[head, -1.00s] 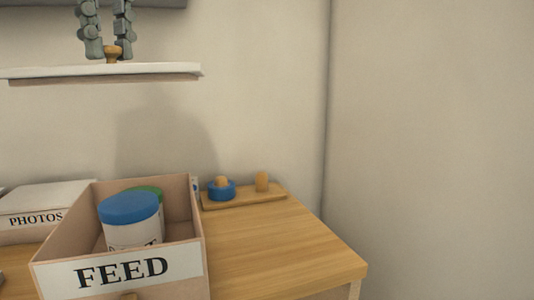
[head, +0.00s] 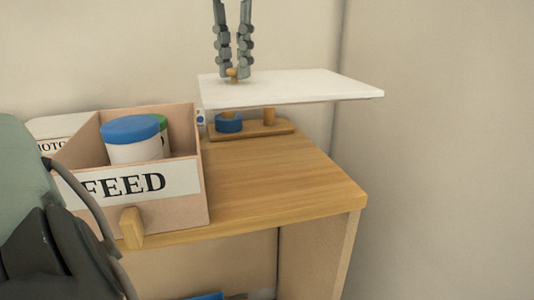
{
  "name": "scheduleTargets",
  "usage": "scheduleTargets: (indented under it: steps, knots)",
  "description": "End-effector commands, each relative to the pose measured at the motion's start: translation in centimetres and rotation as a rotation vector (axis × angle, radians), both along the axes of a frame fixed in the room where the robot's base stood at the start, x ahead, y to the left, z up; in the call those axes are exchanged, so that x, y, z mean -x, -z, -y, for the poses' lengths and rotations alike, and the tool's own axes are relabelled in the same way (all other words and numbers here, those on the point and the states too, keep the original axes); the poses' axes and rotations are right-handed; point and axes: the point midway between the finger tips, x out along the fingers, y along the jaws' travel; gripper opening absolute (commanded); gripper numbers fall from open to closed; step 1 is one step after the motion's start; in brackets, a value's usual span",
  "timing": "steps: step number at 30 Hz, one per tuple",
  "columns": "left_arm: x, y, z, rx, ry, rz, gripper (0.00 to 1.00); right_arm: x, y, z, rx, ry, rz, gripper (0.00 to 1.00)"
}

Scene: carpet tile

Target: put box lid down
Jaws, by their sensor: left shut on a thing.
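My left gripper (head: 232,73) comes down from the top of the head view and is shut on the small wooden knob of the white box lid (head: 310,86). The lid is a flat, thin panel held about level above the back of the wooden tabletop. It hangs over a small peg tray and hides the tops of its pegs. The open box labelled FEED (head: 190,209) stands left of the lid on the tabletop, with a blue-lidded jar (head: 131,131) and a green-lidded one (head: 160,121) inside. My right gripper is not in view.
The wooden tabletop (head: 280,180) is bare right of the box. The peg tray (head: 283,130) with a blue ring (head: 229,125) lies at its back. A PHOTOS box (head: 60,126) is behind the FEED box. Walls stand behind and right. Part of my body covers the lower left.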

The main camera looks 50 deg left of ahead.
Motion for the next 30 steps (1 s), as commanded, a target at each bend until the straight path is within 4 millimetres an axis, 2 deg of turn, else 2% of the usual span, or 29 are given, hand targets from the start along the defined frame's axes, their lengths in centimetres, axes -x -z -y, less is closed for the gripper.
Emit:
scheduleTargets:
  steps: [1,3,10,13,20,27,30]
  knots:
    - [0.1,1.6,0.0,0.003,0.002,-0.002,0.00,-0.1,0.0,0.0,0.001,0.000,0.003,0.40]
    - [0.1,3.5,0.1,0.004,0.002,-0.002,0.00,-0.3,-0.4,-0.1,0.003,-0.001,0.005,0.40]
    - [0.0,9.0,0.1,0.003,0.000,-0.001,0.00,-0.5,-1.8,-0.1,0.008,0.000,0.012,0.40]
    - [0.0,10.3,0.0,0.001,-0.002,0.000,0.00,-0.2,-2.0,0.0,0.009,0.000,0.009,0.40]
    - [0.0,11.9,0.1,0.001,-0.002,0.000,0.00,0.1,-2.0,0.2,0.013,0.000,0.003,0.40]
    - [0.0,15.3,0.1,0.002,-0.002,0.001,0.00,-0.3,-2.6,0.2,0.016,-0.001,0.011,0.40]
    - [0.0,15.5,0.1,0.000,-0.003,0.002,0.00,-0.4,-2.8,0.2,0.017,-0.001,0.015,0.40]
